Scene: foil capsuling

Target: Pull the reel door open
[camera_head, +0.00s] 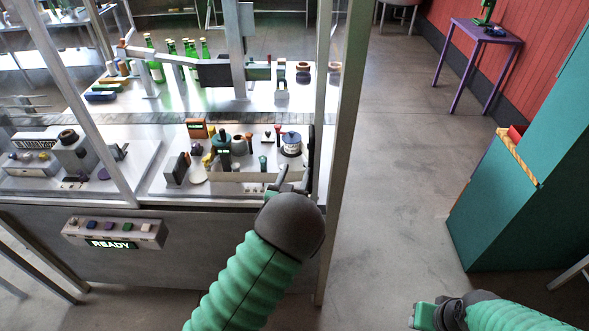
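The capsuling machine (150,240) stands at the left, with a metal-framed front and see-through panes. I cannot clearly make out the reel door; a dark upright piece (311,146), perhaps its handle, shows beside the right-hand frame post. My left gripper (290,179) is at the machine's front right corner, just below that dark piece. Its two grey fingers look spread, with nothing clearly between them. Contact with the dark piece cannot be told. My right gripper (426,316) is low at the bottom right, over the floor, away from the machine; its fingers are hard to read.
Inside the machine are small parts, a white-and-dark spool (291,144) and green bottles (154,62). A button box (113,233) reading READY is on the front. A teal cabinet (500,205) and purple table (486,32) stand right. The floor (405,150) between is clear.

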